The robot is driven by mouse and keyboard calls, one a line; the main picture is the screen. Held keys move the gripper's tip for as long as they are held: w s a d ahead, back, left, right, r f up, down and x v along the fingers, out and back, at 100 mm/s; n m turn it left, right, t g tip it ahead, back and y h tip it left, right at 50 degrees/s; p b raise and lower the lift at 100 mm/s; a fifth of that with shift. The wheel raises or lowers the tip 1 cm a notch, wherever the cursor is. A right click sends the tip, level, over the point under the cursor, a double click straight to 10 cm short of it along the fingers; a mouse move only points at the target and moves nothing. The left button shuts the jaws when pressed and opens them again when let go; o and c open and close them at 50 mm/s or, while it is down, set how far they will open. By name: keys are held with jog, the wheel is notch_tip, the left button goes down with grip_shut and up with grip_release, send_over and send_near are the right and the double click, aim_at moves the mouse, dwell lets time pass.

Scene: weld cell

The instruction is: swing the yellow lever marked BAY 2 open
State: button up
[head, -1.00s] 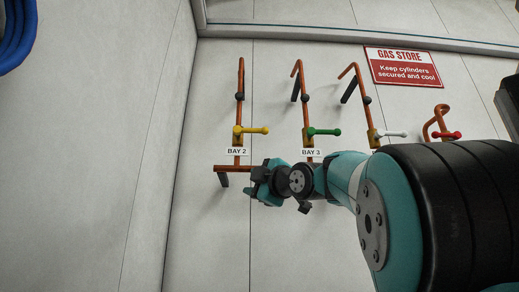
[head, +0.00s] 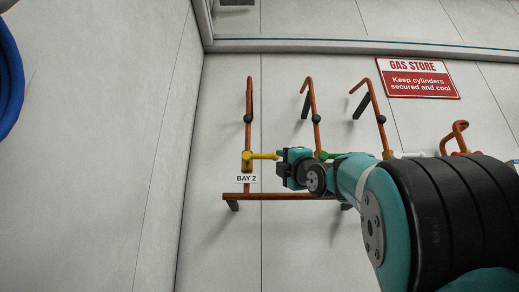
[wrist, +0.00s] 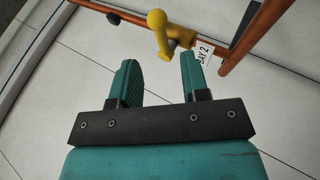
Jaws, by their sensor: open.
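The yellow lever (head: 264,156) sits on the leftmost copper pipe, above the BAY 2 label (head: 246,178). Its handle sticks out to the right, crosswise to the upright pipe. In the wrist view the yellow lever (wrist: 160,38) shows at top centre, its ball end just beyond the fingertips, with the BAY 2 label (wrist: 204,54) beside it. My gripper (wrist: 158,62) is open and empty, its two teal fingers apart with the lever ahead of the gap. In the head view my gripper (head: 284,158) is close to the lever's ball end; whether they touch cannot be told.
A green lever (head: 325,155) on the second pipe is partly hidden behind my gripper. A horizontal copper pipe (head: 270,196) runs below. A red GAS STORE sign (head: 418,78) hangs above right.

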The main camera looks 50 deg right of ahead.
aim_at(271, 157)
jog(key=p+x, duration=0.4)
jog(key=x, duration=0.4)
jog(key=shift+r+p, duration=0.25)
jog(key=shift+p, duration=0.15)
jog(key=shift+w+d+r, duration=0.1)
jog(key=shift+w+d, duration=0.05)
jog(key=shift+w, duration=0.3)
grip_shut()
